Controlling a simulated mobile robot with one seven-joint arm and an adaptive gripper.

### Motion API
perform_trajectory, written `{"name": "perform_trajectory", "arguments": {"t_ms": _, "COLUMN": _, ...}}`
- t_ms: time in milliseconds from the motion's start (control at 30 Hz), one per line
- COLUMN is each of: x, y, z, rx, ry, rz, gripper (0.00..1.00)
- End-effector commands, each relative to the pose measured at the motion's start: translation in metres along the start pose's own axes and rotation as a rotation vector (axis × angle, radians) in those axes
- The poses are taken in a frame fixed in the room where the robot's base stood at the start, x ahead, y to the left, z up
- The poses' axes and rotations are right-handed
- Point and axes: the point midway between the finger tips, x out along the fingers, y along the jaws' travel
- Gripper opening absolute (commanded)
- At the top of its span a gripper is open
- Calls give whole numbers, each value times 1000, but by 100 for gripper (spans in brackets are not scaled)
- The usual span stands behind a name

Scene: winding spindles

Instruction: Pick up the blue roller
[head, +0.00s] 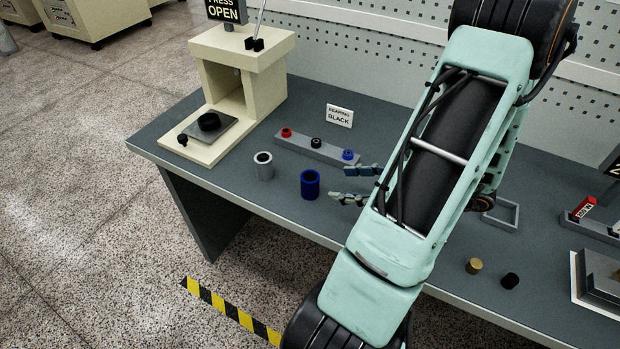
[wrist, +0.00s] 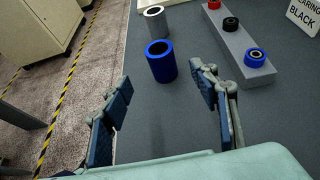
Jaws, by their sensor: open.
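The blue roller (head: 310,184) is a hollow cylinder standing upright near the front edge of the grey workbench (head: 240,205). It also shows in the wrist view (wrist: 161,66), ahead of my gripper and between the lines of its two fingers. My gripper (head: 350,184) is open and empty, just to the right of the roller in the head view. In the wrist view my gripper's fingers (wrist: 160,97) are spread wide, and the roller is beyond their tips. I see no contact between them.
A grey roller (head: 264,166) stands left of the blue one. Behind is a grey rack (head: 318,148) with red, black and blue bearings, and a "BEARING BLACK" sign (head: 339,116). A cream press (head: 240,85) stands at the left. Small brass (head: 474,266) and black (head: 510,281) cylinders stand at right.

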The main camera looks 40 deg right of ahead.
Motion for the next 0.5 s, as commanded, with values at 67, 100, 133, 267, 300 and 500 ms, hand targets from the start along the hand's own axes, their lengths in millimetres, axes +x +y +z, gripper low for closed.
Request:
{"name": "perform_trajectory", "arguments": {"t_ms": 67, "x": -3, "y": 0, "z": 3, "rx": 15, "ry": -27, "rz": -17, "gripper": 55}}
{"name": "perform_trajectory", "arguments": {"t_ms": 100, "x": -3, "y": -1, "z": 4, "rx": 18, "ry": -35, "rz": -22, "gripper": 55}}
{"name": "perform_trajectory", "arguments": {"t_ms": 133, "x": -1, "y": -1, "z": 4, "rx": 20, "ry": -39, "rz": -24, "gripper": 55}}
{"name": "perform_trajectory", "arguments": {"t_ms": 267, "x": 18, "y": -1, "z": 6, "rx": 22, "ry": -44, "rz": -24, "gripper": 55}}
{"name": "perform_trajectory", "arguments": {"t_ms": 300, "x": 25, "y": -1, "z": 6, "rx": 23, "ry": -44, "rz": -23, "gripper": 55}}
{"name": "perform_trajectory", "arguments": {"t_ms": 500, "x": 48, "y": -2, "z": 7, "rx": 21, "ry": -41, "rz": -24, "gripper": 55}}
